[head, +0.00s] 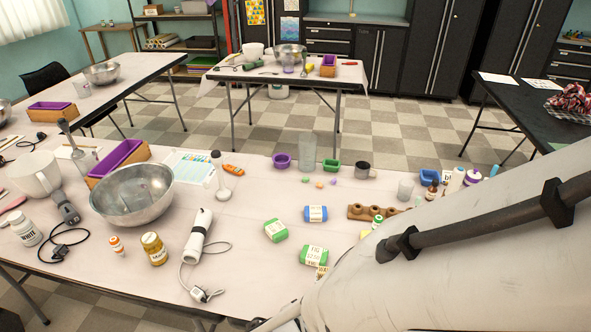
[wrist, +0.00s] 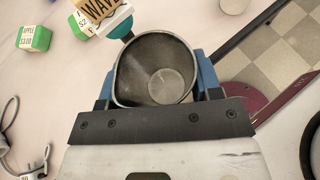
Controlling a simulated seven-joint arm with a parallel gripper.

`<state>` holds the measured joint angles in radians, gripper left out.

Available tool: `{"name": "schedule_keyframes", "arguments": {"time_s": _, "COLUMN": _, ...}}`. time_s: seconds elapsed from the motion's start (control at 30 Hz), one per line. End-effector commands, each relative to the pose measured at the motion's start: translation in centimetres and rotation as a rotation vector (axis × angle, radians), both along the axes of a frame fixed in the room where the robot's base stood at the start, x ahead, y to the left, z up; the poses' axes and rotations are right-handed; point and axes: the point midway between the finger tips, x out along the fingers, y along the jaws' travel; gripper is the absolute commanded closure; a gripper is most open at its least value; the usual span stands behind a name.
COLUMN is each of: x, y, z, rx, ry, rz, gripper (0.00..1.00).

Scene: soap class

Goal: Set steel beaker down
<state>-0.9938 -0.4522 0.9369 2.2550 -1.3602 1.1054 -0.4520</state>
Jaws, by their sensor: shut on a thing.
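The steel beaker (wrist: 150,72) is in the wrist view, grey metal with its open mouth facing the camera and its inside looking empty. My gripper (wrist: 153,88) is shut on it, with a blue finger at each side of its wall. I cannot tell whether its base touches the table or hangs above it. In the head view my own arm covers the right front, and the held beaker and the fingers are hidden there.
A bottle labelled WAX (wrist: 103,14) is close beside the beaker's upper left rim. A green soap block (wrist: 35,38) lies farther left. The table edge and checkered floor (wrist: 262,60) are at the right. In the head view, white tabletop (head: 250,285) is bare at the front middle.

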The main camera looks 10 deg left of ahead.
Motion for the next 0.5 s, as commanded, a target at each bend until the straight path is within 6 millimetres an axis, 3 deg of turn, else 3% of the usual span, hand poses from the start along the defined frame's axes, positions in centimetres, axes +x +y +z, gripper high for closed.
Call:
{"name": "schedule_keyframes", "arguments": {"time_s": 0.33, "x": 6.3, "y": 8.4, "z": 0.8, "rx": 0.004, "ry": 0.001, "rz": 0.009, "gripper": 0.65}}
{"name": "schedule_keyframes", "arguments": {"time_s": 0.5, "x": 7.7, "y": 11.4, "z": 1.0, "rx": 0.002, "ry": 0.001, "rz": 0.008, "gripper": 0.65}}
